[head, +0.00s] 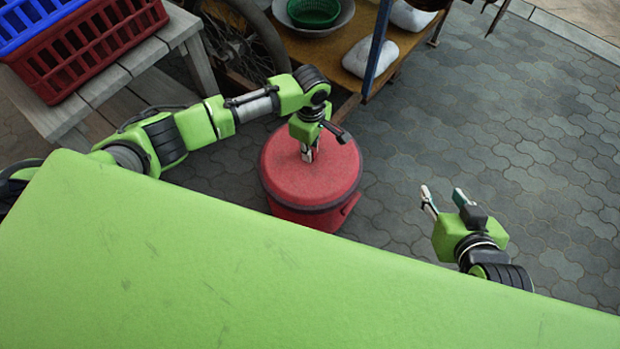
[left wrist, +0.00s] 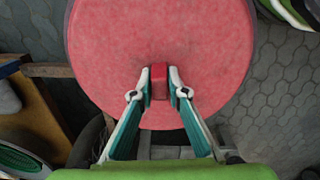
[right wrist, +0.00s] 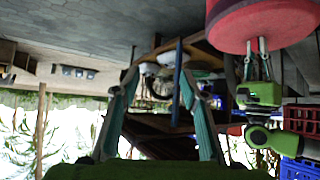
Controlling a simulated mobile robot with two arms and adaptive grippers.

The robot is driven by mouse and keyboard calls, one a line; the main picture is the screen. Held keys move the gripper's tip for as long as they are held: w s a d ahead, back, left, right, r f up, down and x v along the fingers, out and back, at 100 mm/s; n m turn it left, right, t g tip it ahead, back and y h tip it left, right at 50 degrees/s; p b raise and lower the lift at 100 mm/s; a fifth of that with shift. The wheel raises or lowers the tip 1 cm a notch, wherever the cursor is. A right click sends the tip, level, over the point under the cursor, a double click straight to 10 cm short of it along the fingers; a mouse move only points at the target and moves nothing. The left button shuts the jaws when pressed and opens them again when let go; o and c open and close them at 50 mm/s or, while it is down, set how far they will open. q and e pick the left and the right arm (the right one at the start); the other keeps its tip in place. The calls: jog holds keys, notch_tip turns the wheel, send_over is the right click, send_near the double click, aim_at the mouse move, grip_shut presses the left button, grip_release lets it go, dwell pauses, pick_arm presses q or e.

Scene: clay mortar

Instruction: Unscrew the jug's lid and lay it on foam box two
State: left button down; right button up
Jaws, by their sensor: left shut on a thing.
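The red jug (head: 305,218) is a wide round vessel standing on the paving in the head view, with a spout or handle at its lower right. Its round red lid (head: 285,175) sits on top with a dark rim. My left gripper (head: 308,155) points down at the lid's middle. In the left wrist view it is shut on the lid's small red knob (left wrist: 160,80), one finger on each side. My right gripper (head: 442,192) is open and empty, to the right of the jug. The lid also shows upside down in the right wrist view (right wrist: 235,25). I cannot pick out foam box two.
A wooden cart (head: 350,103) with a blue post, a basin holding a green basket (head: 314,12) and white bundles (head: 370,57) stands behind the jug. A grey slatted bench (head: 140,55) with red (head: 85,48) and blue crates is at upper left. Paving at right is clear.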

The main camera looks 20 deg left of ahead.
pick_arm(q)
jog(key=shift+s+f+p, duration=0.2)
jog(key=shift+f+p, duration=0.1)
jog(key=shift+p, duration=0.05)
jog(key=shift+n+p, duration=0.3)
jog(key=shift+n, duration=0.1)
pick_arm(e)
jog(key=s+d+f+g, duration=0.1)
jog(key=s+f+g, duration=0.1)
jog(key=s, duration=0.3)
jog(key=s+d+f+g+h, duration=0.1)
jog(key=s+d+f+g, duration=0.1)
jog(key=s+f+g, duration=0.1)
jog(key=shift+s+f, duration=0.3)
jog(key=shift+s, duration=0.55)
jog(key=shift+d, duration=0.1)
pick_arm(q)
jog(key=shift+p, duration=0.35)
jog(key=shift+r+n+p, duration=0.1)
jog(key=shift+n+p, duration=0.6)
jog(key=shift+p, duration=0.15)
jog(key=shift+n+p, duration=0.6)
jog(key=shift+p, duration=0.15)
pick_arm(e)
jog(key=shift+s+d+f+g+h, duration=0.15)
jog(key=shift+s+f+g, duration=0.2)
jog(key=shift+s+g, duration=0.1)
jog(key=shift+s+d+f+g+h, duration=0.1)
jog(key=shift+s+f+g+h, duration=0.05)
jog(key=shift+s+f+g, duration=0.25)
